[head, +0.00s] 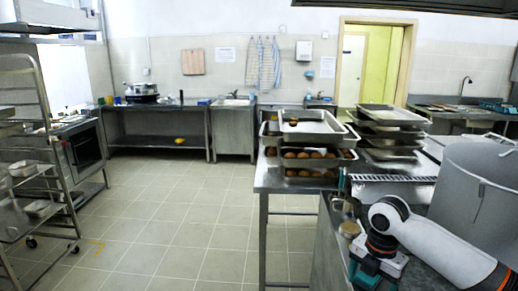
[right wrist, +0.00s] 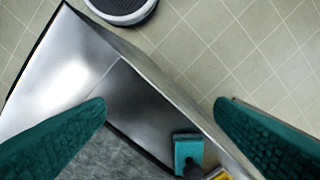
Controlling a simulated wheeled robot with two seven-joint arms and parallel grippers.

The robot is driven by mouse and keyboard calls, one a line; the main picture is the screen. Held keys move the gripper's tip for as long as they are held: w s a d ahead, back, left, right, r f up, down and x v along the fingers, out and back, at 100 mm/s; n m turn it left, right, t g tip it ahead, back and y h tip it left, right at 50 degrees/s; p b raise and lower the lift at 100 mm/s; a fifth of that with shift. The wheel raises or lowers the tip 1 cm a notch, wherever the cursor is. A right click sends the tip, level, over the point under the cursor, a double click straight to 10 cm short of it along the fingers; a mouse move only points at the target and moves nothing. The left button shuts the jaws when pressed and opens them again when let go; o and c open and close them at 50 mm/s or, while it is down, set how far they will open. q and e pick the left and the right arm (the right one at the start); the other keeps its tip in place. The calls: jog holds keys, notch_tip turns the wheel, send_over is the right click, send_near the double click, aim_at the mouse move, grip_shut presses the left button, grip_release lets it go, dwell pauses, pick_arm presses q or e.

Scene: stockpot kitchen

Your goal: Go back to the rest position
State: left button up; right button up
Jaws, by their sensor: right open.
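My right arm comes in from the right in the head view. Its right gripper (head: 368,272) is low over the near counter, partly hidden by its own wrist. In the right wrist view the right gripper (right wrist: 160,112) has its two teal fingers wide apart with nothing between them. Below it lie a shiny metal counter (right wrist: 60,55) and the tiled floor past its edge. A small teal item (right wrist: 187,148) with a dark part sits near that edge. My left gripper is not in view.
A large grey stockpot (head: 472,200) stands at the right, close behind my right arm. Stacked metal trays (head: 310,134), some with round brown food, stand on the steel table. A tray rack (head: 45,150) stands at the left. The floor (head: 170,235) at left centre is clear.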

jog(key=s+a+f+m+t+y, duration=0.25)
jog(key=s+a+f+m, duration=0.65)
jog(key=s+a+f, duration=0.5)
jog(key=s+d+f+m+h, duration=0.2)
jog(key=s+d+m, duration=0.8)
jog(key=s+m, duration=0.5)
jog(key=s+d+f+x, duration=0.1)
jog(key=s+x, duration=0.2)
jog(key=x, duration=1)
jog(key=s+f+x, duration=0.1)
jog(key=s+x, duration=0.2)
jog(key=x, duration=1)
jog(key=s+d+f+g, duration=0.1)
jog(key=s+d+f, duration=0.1)
jog(key=s+f, duration=1.3)
jog(key=shift+s+d+g, duration=0.15)
jog(key=shift+s+g, duration=0.2)
jog(key=shift+s, duration=0.75)
